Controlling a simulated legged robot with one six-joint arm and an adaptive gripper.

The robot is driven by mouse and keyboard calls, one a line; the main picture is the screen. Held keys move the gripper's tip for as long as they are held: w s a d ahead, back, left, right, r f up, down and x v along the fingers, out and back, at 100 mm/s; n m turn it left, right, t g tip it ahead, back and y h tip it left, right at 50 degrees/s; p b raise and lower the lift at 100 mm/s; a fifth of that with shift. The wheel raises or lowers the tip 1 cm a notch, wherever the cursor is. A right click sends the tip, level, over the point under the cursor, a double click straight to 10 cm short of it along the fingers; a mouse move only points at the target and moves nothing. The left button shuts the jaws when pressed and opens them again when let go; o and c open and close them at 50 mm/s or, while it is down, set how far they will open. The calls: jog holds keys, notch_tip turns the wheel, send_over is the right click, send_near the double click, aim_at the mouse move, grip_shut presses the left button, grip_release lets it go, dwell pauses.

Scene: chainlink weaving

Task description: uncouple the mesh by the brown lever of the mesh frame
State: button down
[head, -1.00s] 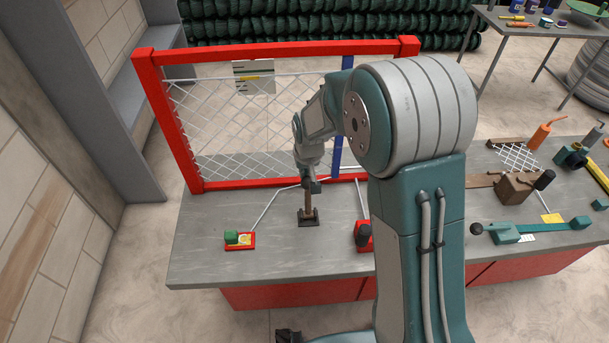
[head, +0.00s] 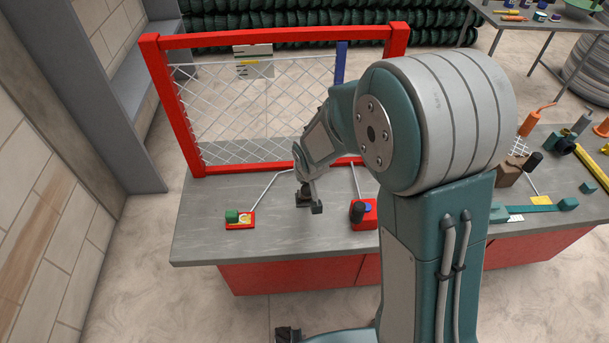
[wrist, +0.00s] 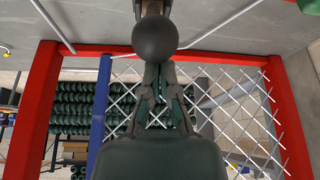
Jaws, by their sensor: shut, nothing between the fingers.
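The mesh frame (head: 180,120) is red and stands upright on the bench, with pale diamond mesh (head: 245,105) across it and a blue upright bar (head: 341,62) towards its right. The brown lever stands on a dark base (head: 303,199) in front of the frame, mostly hidden by my gripper in the head view. In the wrist view its round dark knob (wrist: 155,38) and a bit of brown shaft show. My gripper (wrist: 158,70) is shut and empty, with its tips right at the knob. I cannot tell whether they touch. In the head view my gripper (head: 316,204) is low over the base.
A red block with a black knob (head: 362,213) sits to the right. A pale rod runs from each towards the frame. The front left of the grey bench (head: 205,248) is bare.

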jog(key=shift+s+f, duration=0.15)
jog(key=shift+s, duration=0.25)
jog(key=shift+s+f, duration=0.1)
jog(key=shift+s, duration=0.05)
